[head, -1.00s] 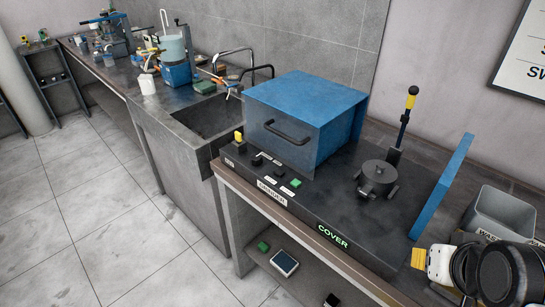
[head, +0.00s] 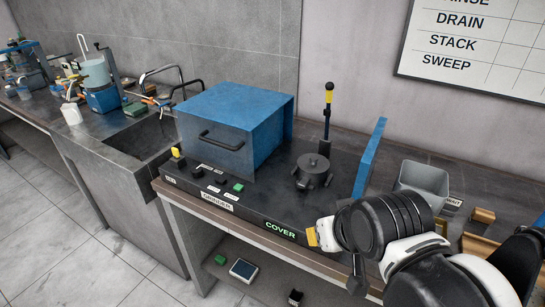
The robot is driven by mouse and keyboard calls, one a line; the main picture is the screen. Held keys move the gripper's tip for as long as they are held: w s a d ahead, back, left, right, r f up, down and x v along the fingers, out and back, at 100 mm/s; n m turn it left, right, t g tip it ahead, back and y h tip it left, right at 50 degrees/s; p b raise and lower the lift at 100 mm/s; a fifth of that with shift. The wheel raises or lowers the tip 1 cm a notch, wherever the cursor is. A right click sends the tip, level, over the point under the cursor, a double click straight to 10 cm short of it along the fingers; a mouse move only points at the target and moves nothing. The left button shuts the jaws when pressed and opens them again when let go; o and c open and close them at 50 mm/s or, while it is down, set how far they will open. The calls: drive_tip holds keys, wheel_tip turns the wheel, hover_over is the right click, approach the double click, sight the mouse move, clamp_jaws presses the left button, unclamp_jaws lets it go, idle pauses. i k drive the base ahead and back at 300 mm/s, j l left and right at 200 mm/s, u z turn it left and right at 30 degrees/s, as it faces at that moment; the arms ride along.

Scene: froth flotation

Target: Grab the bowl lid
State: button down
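A dark round bowl with a flat, knobbed lid (head: 314,161) sits on the black grinder deck (head: 262,195), right of the blue housing. It appears closed, and dark lugs stand around it. My arm reaches in from the lower right. Its near end, with a white part and a yellow pad that appear to be my gripper (head: 320,235), is in front of the deck's right end, apart from the lid. The fingers cannot be made out clearly.
The blue housing (head: 235,125) with a black handle stands left of the lid, and an upright blue panel (head: 370,157) stands to the right. A grey bin (head: 423,180) is farther right. The sink (head: 135,145) is at left. Open floor lies front left.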

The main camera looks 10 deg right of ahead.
sight(311, 164)
drive_tip(key=i+j+z, duration=0.1)
drive_tip(key=j+z, duration=0.25)
drive_tip(key=z, duration=0.15)
drive_tip(key=j+z, duration=0.35)
drive_tip(key=z, duration=0.15)
drive_tip(key=j+z, duration=0.8)
drive_tip(key=z, duration=0.15)
drive_tip(key=k+j+z, duration=0.15)
drive_tip(key=j+z, duration=0.2)
drive_tip(key=z, duration=0.15)
